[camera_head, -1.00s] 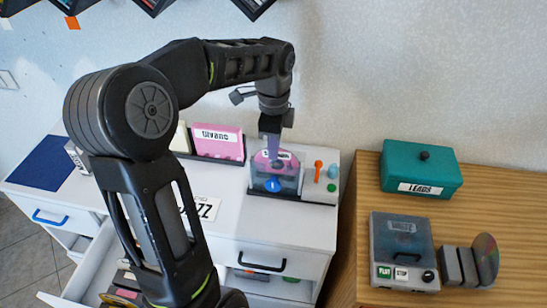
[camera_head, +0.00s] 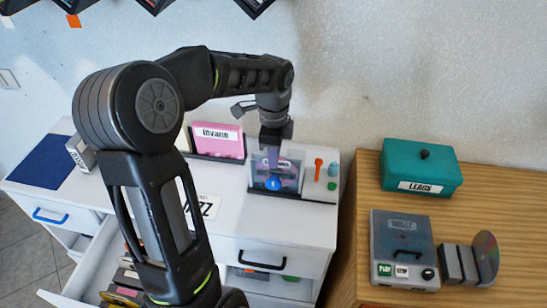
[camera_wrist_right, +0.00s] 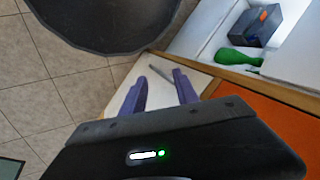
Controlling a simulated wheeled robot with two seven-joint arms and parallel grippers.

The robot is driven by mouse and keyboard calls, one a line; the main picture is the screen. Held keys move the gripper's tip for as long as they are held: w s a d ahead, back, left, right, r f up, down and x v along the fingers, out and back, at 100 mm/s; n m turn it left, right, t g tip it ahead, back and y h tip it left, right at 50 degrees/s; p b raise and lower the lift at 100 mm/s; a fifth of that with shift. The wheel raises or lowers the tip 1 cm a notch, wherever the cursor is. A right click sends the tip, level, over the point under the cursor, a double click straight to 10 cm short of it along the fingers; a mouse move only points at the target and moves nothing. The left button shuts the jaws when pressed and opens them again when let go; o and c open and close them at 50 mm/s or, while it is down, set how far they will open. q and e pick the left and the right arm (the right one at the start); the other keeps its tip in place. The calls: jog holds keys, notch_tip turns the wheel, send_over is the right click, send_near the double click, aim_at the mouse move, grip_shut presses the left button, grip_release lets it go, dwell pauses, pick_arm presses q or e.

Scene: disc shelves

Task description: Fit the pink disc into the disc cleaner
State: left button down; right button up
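The disc cleaner (camera_head: 257,188) is a grey, see-through box with a blue round knob, at the right end of the white cabinet top in the head view. The pink disc (camera_head: 284,177) is upright and sits low in it, seen dimly through its front. My left gripper (camera_head: 271,163) reaches straight down over the cleaner, its fingers at the disc's top edge. It looks shut on the disc, though the fingers overlap in this view. My right gripper (camera_wrist_right: 160,92) shows only in the right wrist view, open and empty above a pale surface.
Orange and green pegs (camera_head: 318,167) stand right of the cleaner; a pink case (camera_head: 218,142) stands in a rack to its left. A drawer (camera_head: 82,280) is pulled out. The wooden table (camera_head: 364,220) holds a teal box (camera_head: 420,170), a disc machine (camera_head: 402,245) and a disc rack.

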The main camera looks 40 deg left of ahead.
pick_arm(q)
jog(key=c, duration=1.7)
grip_release()
jog(key=shift+s+d+f, duration=0.1)
jog(key=shift+s+f, duration=0.15)
jog(key=shift+f, duration=0.5)
jog(key=shift+w+r+p, duration=0.2)
jog(key=shift+r+p, duration=0.1)
jog(key=shift+r, duration=0.6)
notch_tip(320, 180, up, 12)
jog(key=shift+w+p, duration=0.1)
jog(key=shift+p, duration=0.3)
